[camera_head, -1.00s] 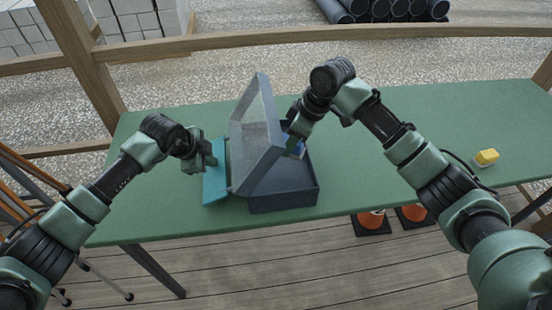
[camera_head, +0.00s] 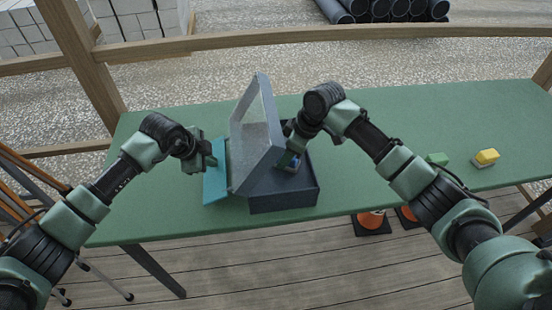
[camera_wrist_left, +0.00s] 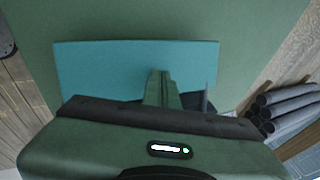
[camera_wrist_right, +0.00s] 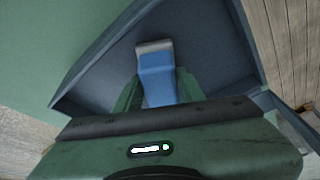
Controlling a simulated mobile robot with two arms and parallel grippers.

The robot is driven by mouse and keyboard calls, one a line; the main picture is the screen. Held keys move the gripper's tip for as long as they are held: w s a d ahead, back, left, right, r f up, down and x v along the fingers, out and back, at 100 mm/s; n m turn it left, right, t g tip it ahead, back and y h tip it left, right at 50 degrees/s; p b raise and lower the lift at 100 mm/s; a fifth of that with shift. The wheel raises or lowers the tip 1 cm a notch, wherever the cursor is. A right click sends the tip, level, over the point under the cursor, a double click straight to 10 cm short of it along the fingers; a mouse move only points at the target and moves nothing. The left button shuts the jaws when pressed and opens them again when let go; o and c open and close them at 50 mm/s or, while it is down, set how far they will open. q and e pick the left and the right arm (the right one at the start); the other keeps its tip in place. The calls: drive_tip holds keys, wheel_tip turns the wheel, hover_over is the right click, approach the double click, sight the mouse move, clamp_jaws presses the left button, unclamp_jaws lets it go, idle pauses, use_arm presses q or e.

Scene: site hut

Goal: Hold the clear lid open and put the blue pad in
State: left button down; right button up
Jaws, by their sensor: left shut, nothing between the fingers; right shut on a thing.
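The dark blue-grey box (camera_head: 285,202) stands on the green table with its clear lid (camera_head: 257,130) raised and tilted to the left. My left gripper (camera_head: 210,162) is shut and empty, to the left of the lid, by the teal panel (camera_head: 215,188). The left wrist view shows its closed fingers (camera_wrist_left: 161,88) over that panel. My right gripper (camera_head: 289,158) is shut on the blue pad (camera_wrist_right: 158,77), seen in the right wrist view with a pale grey end. The pad is inside the box opening, above its floor or touching it; I cannot tell which.
Orange cones (camera_head: 370,220) stand below the table's front edge. The table's middle right is clear.

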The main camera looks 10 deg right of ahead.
drive_tip(key=o, duration=1.3)
drive_tip(key=shift+o, duration=0.2)
drive_tip(key=shift+w+v, duration=0.3)
drive_tip(key=shift+v, duration=1.45)
drive_tip(key=shift+w+v, duration=0.3)
drive_tip(key=shift+v, duration=1.4)
drive_tip(key=shift+w+v, duration=0.3)
drive_tip(key=shift+v, duration=1.45)
drive_tip(key=s+d, duration=1)
drive_tip(key=s, duration=0.4)
drive_tip(key=shift+r, duration=0.15)
use_arm(q)
drive_tip(key=shift+r, duration=0.1)
use_arm(e)
drive_tip(key=shift+r, duration=0.1)
